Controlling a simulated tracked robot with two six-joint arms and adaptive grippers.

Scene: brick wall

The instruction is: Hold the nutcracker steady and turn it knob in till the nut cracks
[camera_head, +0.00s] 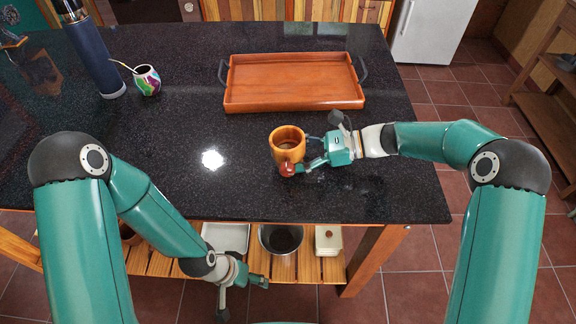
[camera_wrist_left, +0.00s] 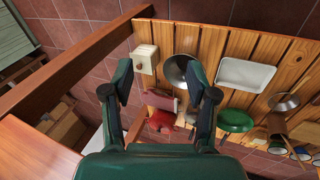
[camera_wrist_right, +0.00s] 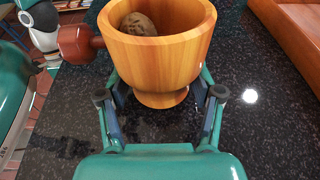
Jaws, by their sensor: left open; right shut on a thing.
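The nutcracker is a wooden cup (camera_head: 287,136) standing on the dark counter; in the right wrist view (camera_wrist_right: 160,55) it is upright on a narrow foot. A brown nut (camera_wrist_right: 138,24) sits inside it. Its red-brown knob (camera_wrist_right: 76,44) sticks out of the cup's side, toward the counter's front edge (camera_head: 288,170). My right gripper (camera_wrist_right: 163,105) is shut on the nutcracker, with one finger on each side of its lower part. My left gripper (camera_head: 242,294) is open and empty, low in front of the counter, apart from the nutcracker; its spread fingers show in the left wrist view (camera_wrist_left: 160,85).
An orange tray (camera_head: 293,105) lies behind the nutcracker. A blue bottle (camera_head: 92,55) and a colourful mate cup (camera_head: 147,82) stand at the back left. The slatted lower shelf (camera_head: 258,262) near my left gripper holds a metal bowl (camera_head: 281,240) and a white box (camera_head: 328,241). The counter's left middle is clear.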

